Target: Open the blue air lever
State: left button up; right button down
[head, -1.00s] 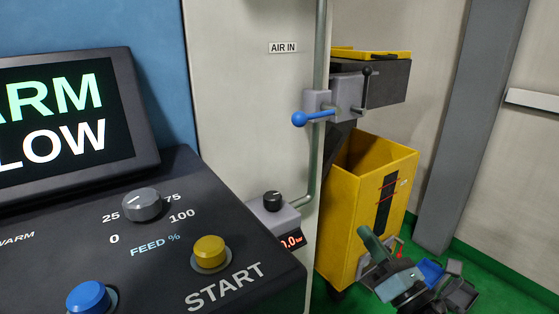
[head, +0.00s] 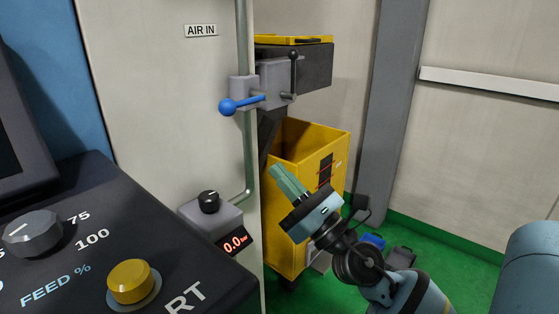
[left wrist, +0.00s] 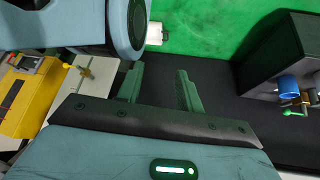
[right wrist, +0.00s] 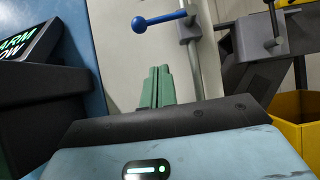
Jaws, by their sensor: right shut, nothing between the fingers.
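The blue air lever (head: 240,104) sits on a grey valve body (head: 243,90) on the vertical pipe under the AIR IN label. Its ball knob points left and the arm lies nearly level, across the pipe. The lever also shows in the right wrist view (right wrist: 162,20), above the fingertips. My right gripper (head: 283,176) is shut and empty, below and to the right of the lever, apart from it, in front of the yellow bin. Its closed fingers show in the right wrist view (right wrist: 157,88). My left gripper (left wrist: 160,88) shows only in the left wrist view, with its fingers apart and nothing between them.
A pressure regulator with a black knob (head: 208,202) reads 0.0 below the lever. A grey box with a black-knobbed lever (head: 293,72) is right beside the valve. The yellow bin (head: 302,140) stands below. The control panel (head: 60,210) fills the lower left.

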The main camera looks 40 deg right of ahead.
jog(key=w+r+p, duration=0.7)
jog(key=r, duration=0.1)
jog(key=shift+w+a+r, duration=0.25)
jog(key=shift+w+a, duration=0.05)
dwell(0.3)
